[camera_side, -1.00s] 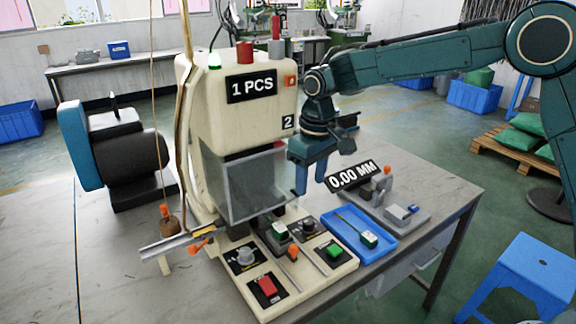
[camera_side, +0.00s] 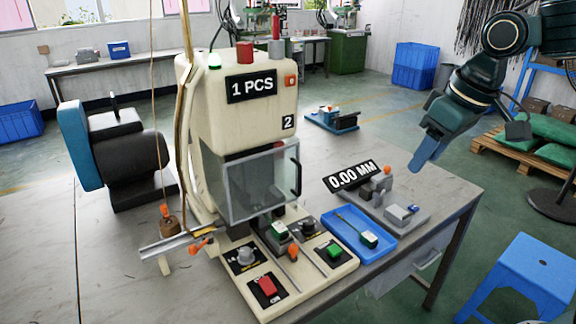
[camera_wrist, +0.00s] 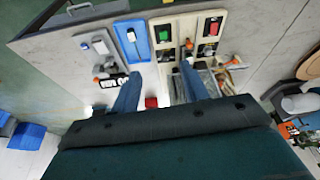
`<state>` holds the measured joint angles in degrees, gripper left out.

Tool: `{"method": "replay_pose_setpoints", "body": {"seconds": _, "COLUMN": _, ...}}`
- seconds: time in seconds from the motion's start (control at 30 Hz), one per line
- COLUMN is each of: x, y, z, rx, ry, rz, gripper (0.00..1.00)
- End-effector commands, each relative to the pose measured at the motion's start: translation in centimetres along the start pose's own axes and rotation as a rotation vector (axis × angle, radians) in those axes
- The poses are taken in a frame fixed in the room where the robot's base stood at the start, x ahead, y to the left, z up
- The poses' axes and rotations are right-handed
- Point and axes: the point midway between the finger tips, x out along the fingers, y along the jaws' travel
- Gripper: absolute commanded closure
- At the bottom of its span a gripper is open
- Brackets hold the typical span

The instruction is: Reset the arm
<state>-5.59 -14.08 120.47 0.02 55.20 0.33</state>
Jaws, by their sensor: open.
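My gripper (camera_side: 428,150) is at the right in the side view, raised above the table's right edge and well apart from the press and the tray. In the wrist view my gripper (camera_wrist: 158,88) shows two blue fingers spread apart with nothing between them. The cream press (camera_side: 240,120) stands on the table with a clear guard (camera_side: 262,185) in front.
A grey gauge stand (camera_side: 402,214) with a 0.00 MM display (camera_side: 349,176) sits near the table's right edge. A blue stool (camera_side: 522,275) and a pallet with green sacks (camera_side: 550,133) stand on the floor. The space around my gripper is clear.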

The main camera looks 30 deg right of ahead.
Motion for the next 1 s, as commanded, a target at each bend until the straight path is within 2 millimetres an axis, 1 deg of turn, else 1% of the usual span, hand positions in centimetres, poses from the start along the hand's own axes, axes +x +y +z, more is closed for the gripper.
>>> {"method": "replay_pose_setpoints", "body": {"seconds": 0.03, "x": -0.6, "y": 0.3, "z": 1.1, "rx": 0.008, "ry": 0.016, "rz": 0.003, "gripper": 0.55}}
{"method": "replay_pose_setpoints", "body": {"seconds": 0.23, "x": -1.7, "y": 1.0, "z": 5.2, "rx": 0.034, "ry": 0.068, "rz": 0.013, "gripper": 0.55}}
{"method": "replay_pose_setpoints", "body": {"seconds": 0.4, "x": -2.0, "y": 1.4, "z": 8.7, "rx": 0.054, "ry": 0.111, "rz": 0.023, "gripper": 0.55}}
{"method": "replay_pose_setpoints", "body": {"seconds": 0.6, "x": -1.8, "y": 1.7, "z": 11.9, "rx": 0.074, "ry": 0.152, "rz": 0.033, "gripper": 0.55}}
{"method": "replay_pose_setpoints", "body": {"seconds": 0.7, "x": -1.7, "y": 1.8, "z": 12.9, "rx": 0.08, "ry": 0.163, "rz": 0.036, "gripper": 0.55}}
{"method": "replay_pose_setpoints", "body": {"seconds": 0.8, "x": -1.6, "y": 1.8, "z": 13.3, "rx": 0.083, "ry": 0.17, "rz": 0.038, "gripper": 0.55}}
{"method": "replay_pose_setpoints", "body": {"seconds": 1.0, "x": -1.5, "y": 1.8, "z": 13.5, "rx": 0.084, "ry": 0.17, "rz": 0.038, "gripper": 0.55}}
